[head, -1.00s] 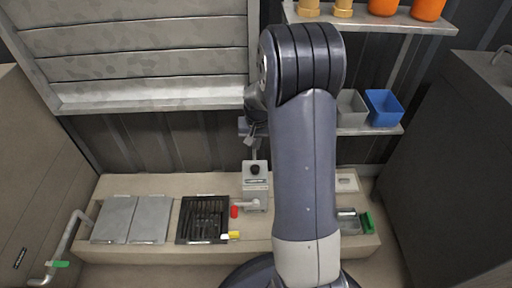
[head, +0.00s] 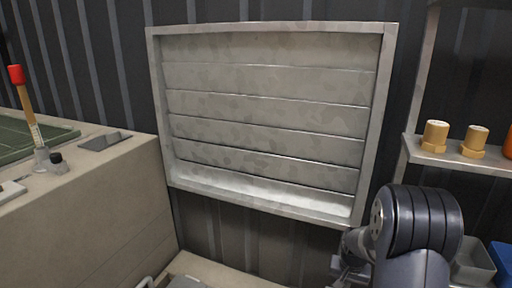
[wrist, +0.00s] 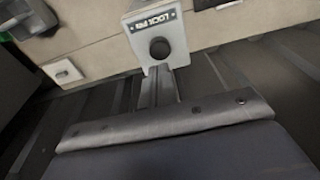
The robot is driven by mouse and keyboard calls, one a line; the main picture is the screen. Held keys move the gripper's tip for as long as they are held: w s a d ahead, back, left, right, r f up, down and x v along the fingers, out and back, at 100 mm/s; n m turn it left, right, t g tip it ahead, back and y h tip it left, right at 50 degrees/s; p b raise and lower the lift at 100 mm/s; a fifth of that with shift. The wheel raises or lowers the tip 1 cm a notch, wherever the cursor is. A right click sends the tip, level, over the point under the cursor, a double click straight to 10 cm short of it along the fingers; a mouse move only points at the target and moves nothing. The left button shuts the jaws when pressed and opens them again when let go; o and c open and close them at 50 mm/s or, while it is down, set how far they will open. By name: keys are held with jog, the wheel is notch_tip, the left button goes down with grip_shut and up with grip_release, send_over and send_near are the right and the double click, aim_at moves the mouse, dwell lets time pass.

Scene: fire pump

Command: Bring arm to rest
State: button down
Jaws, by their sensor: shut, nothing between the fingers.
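My arm stands at the lower right of the head view, bent at its dark ribbed joint. My gripper (wrist: 158,80) shows in the wrist view as two narrow grey fingers close together, with nothing between them. In the head view only a small part of the wrist end shows beside the joint, at the bottom edge. In the wrist view the fingertips overlap the lower edge of a light grey box (wrist: 172,36) with a black round knob (wrist: 160,48) and a label that seems to read "LOCK PIN". I cannot tell whether they touch it.
A louvred metal panel (head: 265,110) is on the back wall. A shelf (head: 455,160) with yellow fittings (head: 435,136) is at right, above a grey bin (head: 473,262) and a blue bin (head: 502,262). A beige cabinet (head: 90,215) with a red-topped tube (head: 27,105) stands at left.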

jog(key=shift+w+d+f+b, duration=0.15)
jog(key=shift+f+b, duration=0.65)
jog(key=shift+f, duration=0.8)
jog(key=shift+w+a+f+b, duration=0.15)
jog(key=shift+f+b, duration=0.65)
jog(key=shift+f, duration=0.75)
jog(key=shift+d, duration=0.1)
jog(key=shift+r, duration=0.1)
